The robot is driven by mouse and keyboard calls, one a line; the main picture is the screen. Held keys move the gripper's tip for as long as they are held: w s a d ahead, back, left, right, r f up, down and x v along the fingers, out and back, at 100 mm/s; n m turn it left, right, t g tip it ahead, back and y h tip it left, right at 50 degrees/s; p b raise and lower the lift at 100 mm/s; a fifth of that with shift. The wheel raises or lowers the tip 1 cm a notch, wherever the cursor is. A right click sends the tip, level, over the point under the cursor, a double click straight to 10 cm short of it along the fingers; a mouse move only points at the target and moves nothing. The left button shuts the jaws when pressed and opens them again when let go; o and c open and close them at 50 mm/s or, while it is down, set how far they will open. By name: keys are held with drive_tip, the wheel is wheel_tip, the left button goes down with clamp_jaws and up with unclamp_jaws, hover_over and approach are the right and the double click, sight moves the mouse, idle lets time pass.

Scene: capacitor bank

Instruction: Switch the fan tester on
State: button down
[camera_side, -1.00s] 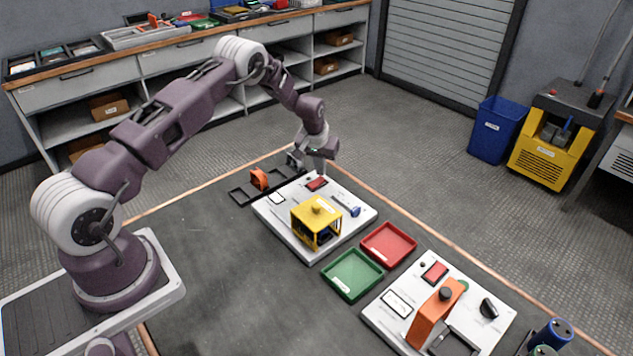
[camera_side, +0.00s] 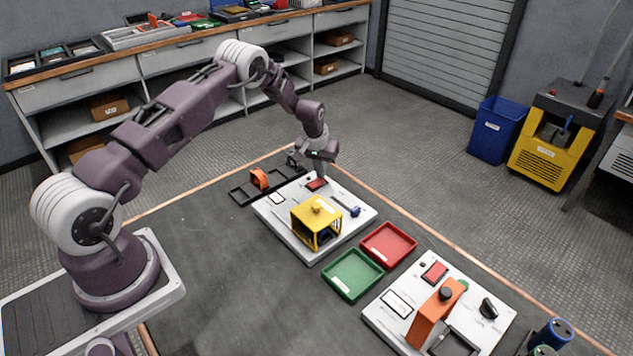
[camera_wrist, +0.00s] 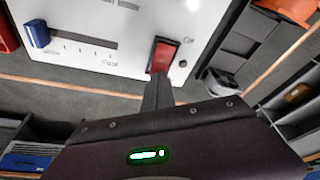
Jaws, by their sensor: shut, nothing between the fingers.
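A white panel (camera_side: 287,236) with a yellow cage (camera_side: 316,218) on it appears to be the fan tester; I cannot read its labels. Its red rocker switch (camera_side: 316,184) is near the far edge, and the switch fills a dark frame in the wrist view (camera_wrist: 164,54). A blue slider handle (camera_side: 355,211) is at the panel's right and also shows in the wrist view (camera_wrist: 37,33). My gripper (camera_side: 321,174) is shut and empty, pointing down at the switch. Its fingertips (camera_wrist: 158,78) overlap the switch's near end; I cannot tell whether they touch.
A black rack (camera_side: 247,192) with an orange part (camera_side: 259,179) lies left of the panel. A green tray (camera_side: 353,275) and a red tray (camera_side: 388,245) lie to its right. A second white panel (camera_side: 382,320) carries an orange clamp (camera_side: 432,318). The mat's left front is clear.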

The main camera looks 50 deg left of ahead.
drive_tip(key=shift+f, duration=0.5)
drive_tip(key=shift+r, duration=3.55)
wheel_tip(320, 180, up, 13)
hover_over(320, 180)
drive_tip(key=s+d, duration=0.2)
drive_tip(key=d, duration=0.3)
drive_tip(key=s+d+r+m+t, duration=0.1)
drive_tip(key=s+d+r, duration=0.25)
drive_tip(key=r, duration=0.25)
drive_tip(key=s+d+r+m, duration=0.1)
drive_tip(key=s+d+r, duration=0.2)
drive_tip(key=s+r, duration=0.25)
drive_tip(key=s+d+r+m+t+h, duration=0.1)
drive_tip(key=s+d+r, duration=0.25)
drive_tip(key=s, duration=0.25)
drive_tip(key=s+d+r+m, duration=0.1)
drive_tip(key=s+d+r, duration=0.1)
drive_tip(key=s+r, duration=0.3)
drive_tip(key=s+d+f+m, duration=0.1)
drive_tip(key=s+d, duration=0.1)
drive_tip(key=s, duration=0.7)
drive_tip(key=s+d+f+m, duration=0.1)
drive_tip(key=s+d+f, duration=0.1)
drive_tip(key=s, duration=0.7)
drive_tip(key=shift+s+f+t+h, duration=0.25)
drive_tip(key=shift+s+t+h, duration=0.05)
drive_tip(key=shift+s, duration=0.05)
